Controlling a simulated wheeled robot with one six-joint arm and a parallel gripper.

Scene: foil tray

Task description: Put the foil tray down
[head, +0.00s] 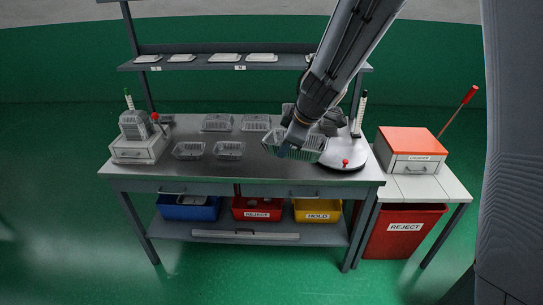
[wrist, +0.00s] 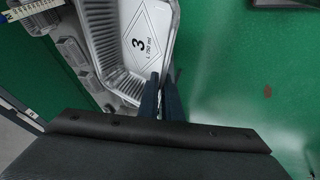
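A silver foil tray (head: 310,152) hangs from my gripper (head: 294,137) above the right part of the steel bench, in front of a white round-based device. In the wrist view the tray (wrist: 150,60) fills the upper middle, its inside facing the camera, with a label reading "3" and "L 750 ml". My gripper's two dark fingers (wrist: 159,97) are close together on the tray's near wall, one on each side of it. The tray looks tilted and clear of the bench top.
Several other foil trays (head: 217,122) stand on the bench (head: 262,170). A grey device (head: 138,140) is at the left, the white round-based device (head: 343,160) at the right. An orange-topped box (head: 412,143) sits on a side table. A shelf (head: 205,64) runs behind; coloured bins (head: 257,209) sit below.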

